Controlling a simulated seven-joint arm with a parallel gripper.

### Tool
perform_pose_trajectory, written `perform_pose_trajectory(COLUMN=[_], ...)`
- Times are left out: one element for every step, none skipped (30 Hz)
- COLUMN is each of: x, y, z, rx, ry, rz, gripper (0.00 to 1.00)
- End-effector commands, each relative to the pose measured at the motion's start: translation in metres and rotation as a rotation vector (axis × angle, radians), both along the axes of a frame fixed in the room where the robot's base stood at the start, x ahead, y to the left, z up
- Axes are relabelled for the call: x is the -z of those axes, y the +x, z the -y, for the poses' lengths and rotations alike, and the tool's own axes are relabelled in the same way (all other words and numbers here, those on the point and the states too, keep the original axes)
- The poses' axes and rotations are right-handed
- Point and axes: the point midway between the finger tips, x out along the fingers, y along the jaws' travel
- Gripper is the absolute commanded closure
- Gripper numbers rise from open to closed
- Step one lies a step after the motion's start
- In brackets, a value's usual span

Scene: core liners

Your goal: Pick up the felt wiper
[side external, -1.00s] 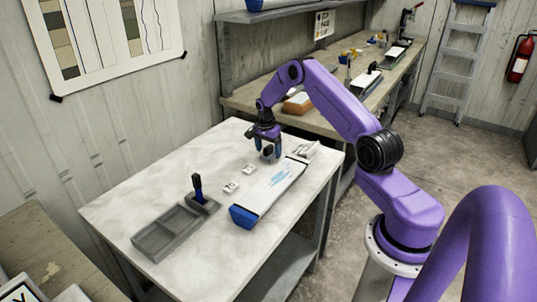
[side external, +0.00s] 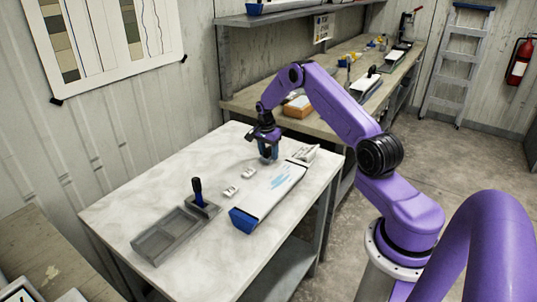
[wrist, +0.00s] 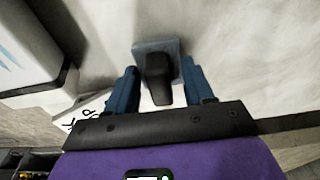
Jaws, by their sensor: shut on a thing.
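The felt wiper is a grey-blue pad (wrist: 150,47) with a dark handle (wrist: 158,82), seen in the wrist view between my fingers. My gripper (wrist: 160,84) is shut on it, with one blue finger on each side of the handle. In the side external view, my gripper (side external: 268,153) points down near the far end of the table, beyond the long white core liner. The wiper is mostly hidden by my fingers there. It appears to be at the tabletop; I cannot tell whether it touches.
The white core liner (side external: 272,192) with a blue end lies on the table (side external: 130,195).

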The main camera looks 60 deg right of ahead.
Motion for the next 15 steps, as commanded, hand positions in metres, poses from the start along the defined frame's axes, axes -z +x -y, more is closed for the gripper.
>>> perform_pose_trajectory(x=[-0.006, -0.009, -0.015, -0.021, -0.025, -0.029, -0.032, -0.036, -0.042, -0.046, -0.052, -0.059, -0.064, -0.069, -0.076], y=[0.001, 0.001, 0.001, 0.001, 0.001, -0.003, -0.006, -0.009, -0.013, -0.017, -0.02, -0.025, -0.028, -0.032, -0.037], z=[0.0, 0.0, 0.001, 0.001, 0.001, -0.001, -0.003, -0.005, -0.007, -0.009, -0.012, -0.014, -0.017, -0.019, -0.021], rx=[0.001, 0.001, 0.0, 0.001, 0.002, 0.002, 0.001, 0.001, 0.001, 0.0, 0.0, 0.0, 0.0, -0.001, 0.0], ry=[-0.001, -0.002, -0.002, -0.002, -0.002, -0.001, -0.001, -0.001, -0.001, -0.001, -0.001, -0.001, -0.002, -0.002, -0.002], rz=[0.003, 0.003, 0.005, 0.005, 0.004, 0.002, 0.001, 0.003, 0.003, 0.002, 0.003, 0.003, 0.004, 0.005, 0.005], gripper=[0.78, 0.78, 0.78, 0.78, 0.78, 0.78, 0.78, 0.78, 0.78, 0.78, 0.78, 0.78, 0.78, 0.78, 0.78])
